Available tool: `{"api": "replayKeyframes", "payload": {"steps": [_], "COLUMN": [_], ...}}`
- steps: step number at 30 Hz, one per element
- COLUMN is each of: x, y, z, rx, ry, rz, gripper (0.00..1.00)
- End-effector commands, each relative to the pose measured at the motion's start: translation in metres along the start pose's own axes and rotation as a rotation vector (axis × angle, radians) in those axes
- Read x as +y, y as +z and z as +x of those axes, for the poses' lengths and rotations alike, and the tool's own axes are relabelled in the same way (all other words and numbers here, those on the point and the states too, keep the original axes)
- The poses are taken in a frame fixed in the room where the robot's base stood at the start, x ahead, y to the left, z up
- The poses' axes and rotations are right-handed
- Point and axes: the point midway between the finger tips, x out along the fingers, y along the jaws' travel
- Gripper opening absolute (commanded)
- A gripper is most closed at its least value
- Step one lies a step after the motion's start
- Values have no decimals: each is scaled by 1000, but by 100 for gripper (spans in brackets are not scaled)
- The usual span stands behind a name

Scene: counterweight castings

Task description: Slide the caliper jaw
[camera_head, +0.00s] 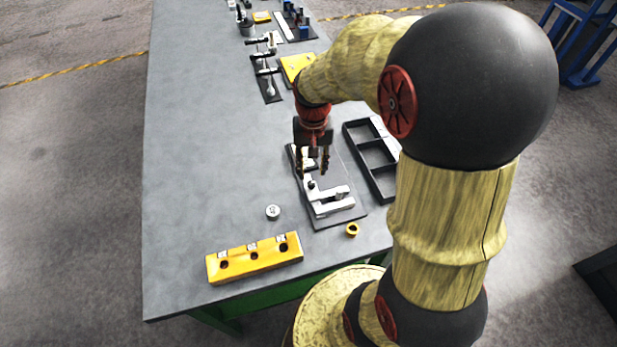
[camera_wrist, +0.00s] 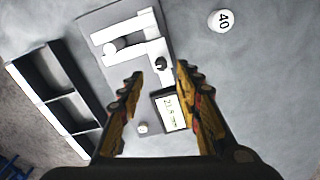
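A white caliper (camera_head: 333,207) lies on a dark grey board (camera_head: 358,212) near the front right of the bench. The wrist view shows its white jaws (camera_wrist: 127,30), a small dark knob (camera_wrist: 161,64) and a display (camera_wrist: 171,112) whose digits are hard to read. A round light piece (camera_wrist: 110,48) sits by the jaws. My gripper (camera_head: 313,170) points down over the caliper and is open with nothing between its fingers. In the wrist view, the fingertips (camera_wrist: 160,70) appear on either side of the knob; their height above it is unclear.
A black compartment tray (camera_head: 372,160) stands right of the board. A grey disc marked 40 (camera_wrist: 221,21), a brass ring (camera_head: 352,230) and a yellow block with holes (camera_head: 255,259) lie near the front. Other fixtures stand farther back. The bench's left side is clear.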

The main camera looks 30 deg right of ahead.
Motion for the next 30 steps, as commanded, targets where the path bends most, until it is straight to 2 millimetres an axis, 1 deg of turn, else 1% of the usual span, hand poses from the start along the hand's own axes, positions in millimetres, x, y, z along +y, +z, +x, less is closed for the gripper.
{"api": "replayKeyframes", "payload": {"steps": [1,6,12,16,24,30], "x": [0,0,0,0,0,0], "y": [1,2,1,1,1,1], "z": [11,38,60,66,66,66], "rx": [-5,-6,-2,-2,-2,-2], "ry": [1,1,0,1,0,0], "rz": [-1,-1,-2,-2,-2,-2], "gripper": [34,34,34,34,34,22]}}
